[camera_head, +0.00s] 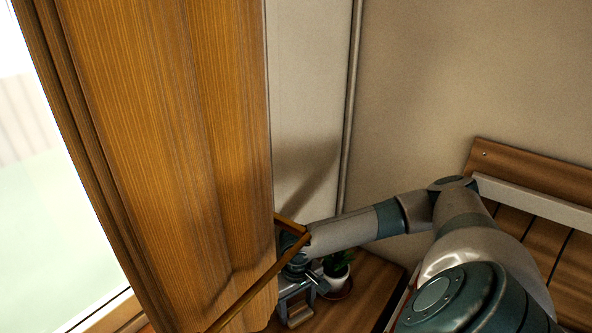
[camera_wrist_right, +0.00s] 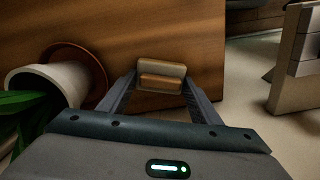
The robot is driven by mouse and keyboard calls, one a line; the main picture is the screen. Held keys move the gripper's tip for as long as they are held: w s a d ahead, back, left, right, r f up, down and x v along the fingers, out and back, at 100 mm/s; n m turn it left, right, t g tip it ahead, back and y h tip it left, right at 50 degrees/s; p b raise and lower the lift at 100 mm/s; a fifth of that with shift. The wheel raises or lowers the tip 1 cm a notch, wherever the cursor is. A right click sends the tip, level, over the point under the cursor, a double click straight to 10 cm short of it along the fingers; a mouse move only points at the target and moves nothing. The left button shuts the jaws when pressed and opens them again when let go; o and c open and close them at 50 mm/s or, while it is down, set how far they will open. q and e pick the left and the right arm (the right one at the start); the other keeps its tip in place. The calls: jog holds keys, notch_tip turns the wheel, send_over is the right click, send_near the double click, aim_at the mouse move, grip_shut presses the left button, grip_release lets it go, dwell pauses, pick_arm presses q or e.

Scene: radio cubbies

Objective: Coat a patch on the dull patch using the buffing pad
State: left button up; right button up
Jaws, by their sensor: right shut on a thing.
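My right gripper (camera_head: 298,304) is low in the middle of the head view, partly hidden by a wooden frame edge. The right wrist view shows its two fingers (camera_wrist_right: 162,92) shut on a small block with a cream layer and a brown layer, which I take as the buffing pad (camera_wrist_right: 161,83). The pad is in front of a brown wooden surface (camera_wrist_right: 205,45); I cannot tell whether it touches it. I cannot make out a dull patch in either view. My left gripper is not in view.
A potted plant (camera_head: 338,268) stands on the wooden top (camera_head: 372,290) close beside the right gripper; its white pot (camera_wrist_right: 58,84) shows at left in the wrist view. A large wooden panel (camera_head: 170,130) fills the left. A slatted wooden piece (camera_head: 540,165) is at right.

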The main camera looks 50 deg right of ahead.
jog(key=shift+w+d+p, duration=0.1)
jog(key=shift+d+p, duration=0.65)
jog(key=shift+d, duration=1.05)
jog(key=shift+f, duration=0.1)
jog(key=shift+p, duration=0.9)
